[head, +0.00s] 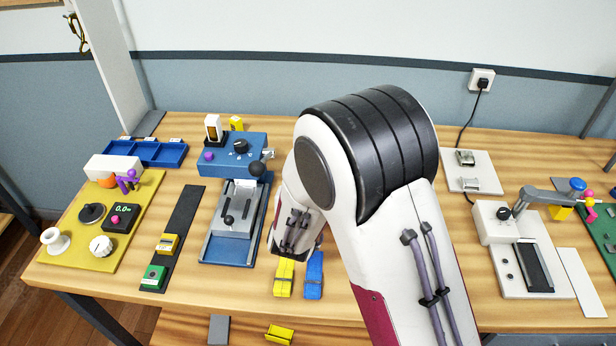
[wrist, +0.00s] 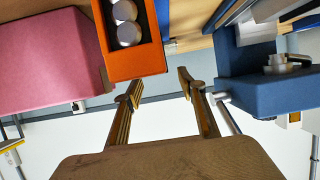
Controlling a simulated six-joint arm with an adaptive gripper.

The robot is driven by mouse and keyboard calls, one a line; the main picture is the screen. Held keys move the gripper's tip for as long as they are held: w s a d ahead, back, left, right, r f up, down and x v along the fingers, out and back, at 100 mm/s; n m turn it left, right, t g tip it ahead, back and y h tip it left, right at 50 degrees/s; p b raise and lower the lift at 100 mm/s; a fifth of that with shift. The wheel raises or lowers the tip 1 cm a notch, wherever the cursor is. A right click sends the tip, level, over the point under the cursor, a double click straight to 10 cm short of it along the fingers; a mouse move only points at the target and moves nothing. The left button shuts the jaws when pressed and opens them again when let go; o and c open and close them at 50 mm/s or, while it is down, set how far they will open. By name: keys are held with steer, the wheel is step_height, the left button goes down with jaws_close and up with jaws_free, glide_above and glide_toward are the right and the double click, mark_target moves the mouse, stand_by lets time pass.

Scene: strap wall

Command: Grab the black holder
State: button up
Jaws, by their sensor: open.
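My gripper (wrist: 158,88) shows in the wrist view with its two fingers spread apart and nothing between them. In the head view my arm hides the gripper. I cannot pick out the black holder for certain in either view. Dark things in the head view are a long black strip (head: 186,215) bearing a yellow and a green block, a round black piece (head: 92,212) on a yellow board, and a black plate (head: 534,268) in a white device at the right. My arm covers the middle of the bench.
An orange box (wrist: 150,66) holding round silver pieces is near the left finger in the wrist view, beside a pink box (wrist: 45,60). A blue block-like device (wrist: 265,95) is right of the fingers. Yellow (head: 284,278) and blue straps (head: 314,276) lie near the bench's front edge.

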steer(key=shift+w+f, duration=0.15)
steer(key=shift+w, duration=0.15)
steer(key=shift+f+x, duration=0.15)
steer(key=shift+x, duration=1.15)
steer(key=shift+f+x, duration=0.15)
steer(key=shift+x, duration=1.1)
steer(key=shift+s, duration=0.1)
jaws_close()
